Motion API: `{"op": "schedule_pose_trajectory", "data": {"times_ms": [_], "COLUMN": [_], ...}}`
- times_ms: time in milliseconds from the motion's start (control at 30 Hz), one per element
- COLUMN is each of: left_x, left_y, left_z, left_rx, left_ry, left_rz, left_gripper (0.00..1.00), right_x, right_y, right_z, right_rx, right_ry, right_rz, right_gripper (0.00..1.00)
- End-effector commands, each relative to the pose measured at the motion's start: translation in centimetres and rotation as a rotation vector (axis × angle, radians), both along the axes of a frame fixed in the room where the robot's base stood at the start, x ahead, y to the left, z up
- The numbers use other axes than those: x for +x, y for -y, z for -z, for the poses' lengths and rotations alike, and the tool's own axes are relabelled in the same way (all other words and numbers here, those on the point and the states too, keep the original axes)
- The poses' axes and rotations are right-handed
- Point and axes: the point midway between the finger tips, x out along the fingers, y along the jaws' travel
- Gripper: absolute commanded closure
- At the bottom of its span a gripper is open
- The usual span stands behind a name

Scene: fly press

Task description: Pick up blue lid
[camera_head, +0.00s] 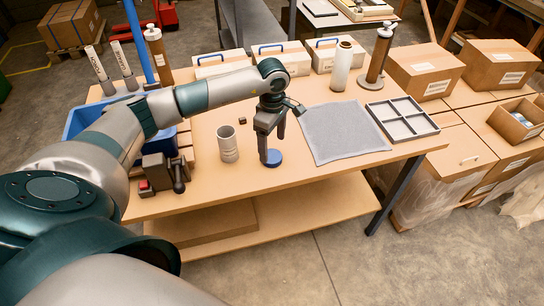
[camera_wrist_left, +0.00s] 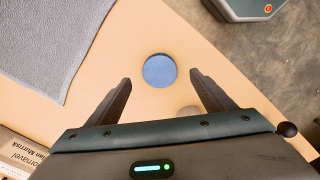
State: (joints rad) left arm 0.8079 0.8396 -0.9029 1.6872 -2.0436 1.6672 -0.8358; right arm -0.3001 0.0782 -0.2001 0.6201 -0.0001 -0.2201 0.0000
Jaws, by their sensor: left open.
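The blue lid (camera_head: 271,158) is a small round disc lying flat on the wooden table, near its front edge. In the left wrist view the lid (camera_wrist_left: 160,71) lies beyond and between the two open fingers. My left gripper (camera_head: 269,145) points down just above the lid, with its jaws open and empty. Its fingers also show in the left wrist view (camera_wrist_left: 160,88). I cannot tell whether a fingertip touches the lid. My right gripper is in neither view.
A ribbed metallic cup (camera_head: 228,144) stands left of the lid. A grey cloth (camera_head: 342,131) and a divided tray (camera_head: 402,122) lie to the right. A small press (camera_head: 163,174) stands at the left, by a blue bin (camera_head: 80,122). White cases (camera_head: 222,65) line the back.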

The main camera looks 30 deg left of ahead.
Motion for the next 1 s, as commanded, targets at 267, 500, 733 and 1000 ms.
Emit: {"op": "schedule_pose_trajectory", "data": {"times_ms": [267, 500, 733, 1000], "left_x": [-0.1, 0.0, 0.1, 0.1], "left_y": [-0.2, -0.2, -0.2, -0.2], "left_z": [2.1, 4.5, 4.8, 4.8], "left_rx": [0.0, 0.0, 0.0, 0.0], "left_ry": [-0.004, -0.002, 0.0, 0.0], "left_rz": [-0.001, 0.0, 0.001, 0.0], "left_gripper": [0.24, 0.24, 0.24, 0.24], "right_x": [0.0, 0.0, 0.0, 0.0], "right_y": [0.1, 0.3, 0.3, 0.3], "right_z": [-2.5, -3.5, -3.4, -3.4], "right_rx": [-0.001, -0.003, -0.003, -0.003], "right_ry": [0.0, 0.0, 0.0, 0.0], "right_rz": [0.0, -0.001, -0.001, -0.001], "right_gripper": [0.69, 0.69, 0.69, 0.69]}}
